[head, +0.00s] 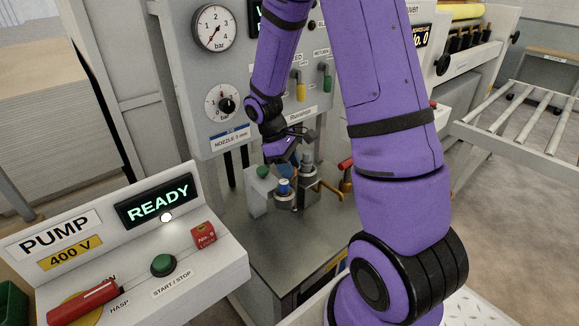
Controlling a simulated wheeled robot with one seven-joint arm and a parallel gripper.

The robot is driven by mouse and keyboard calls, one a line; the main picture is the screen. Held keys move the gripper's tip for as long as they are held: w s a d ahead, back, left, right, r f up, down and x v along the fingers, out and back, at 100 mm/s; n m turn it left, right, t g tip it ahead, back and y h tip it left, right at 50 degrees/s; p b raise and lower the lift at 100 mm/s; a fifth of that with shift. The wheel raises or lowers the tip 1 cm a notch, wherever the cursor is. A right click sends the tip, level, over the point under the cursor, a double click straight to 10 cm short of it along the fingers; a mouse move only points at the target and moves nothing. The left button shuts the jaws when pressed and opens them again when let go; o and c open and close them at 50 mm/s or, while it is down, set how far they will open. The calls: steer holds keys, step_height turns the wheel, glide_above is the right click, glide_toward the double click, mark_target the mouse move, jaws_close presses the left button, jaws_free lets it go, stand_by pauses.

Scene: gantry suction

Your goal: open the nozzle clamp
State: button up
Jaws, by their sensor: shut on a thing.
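My gripper (284,163) reaches down to a small fixture on the grey metal table, in front of the panel. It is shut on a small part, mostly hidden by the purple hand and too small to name. A blue-topped cylinder (284,187) stands directly below the hand. A grey upright cylinder (307,158) stands just to its right. An orange-brown lever (331,189) sticks out to the right of these. A red handle (345,163) shows behind it, beside my arm. I cannot tell which of these parts is the nozzle clamp.
A pump console (150,245) reading READY stands at front left, with a green button (163,265) and a red handle (84,302). The gauge panel (180,75) rises behind the fixture. A roller conveyor (520,115) is at right. The table's front (280,245) is bare.

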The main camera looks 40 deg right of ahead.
steer(key=m+y, duration=0.2)
steer(key=m, duration=0.4)
steer(key=shift+d, duration=0.1)
steer(key=m+y, duration=0.1)
steer(key=m, duration=0.2)
steer(key=m+y, duration=0.1)
steer(key=m, duration=0.2)
steer(key=shift+d+m+y, duration=0.1)
steer(key=shift+m+y, duration=0.2)
stand_by(0.3)
steer(key=o, duration=0.6)
steer(key=shift+r, duration=0.15)
steer(key=v, duration=1)
steer(key=shift+d+r, duration=0.15)
steer(key=shift+r, duration=0.15)
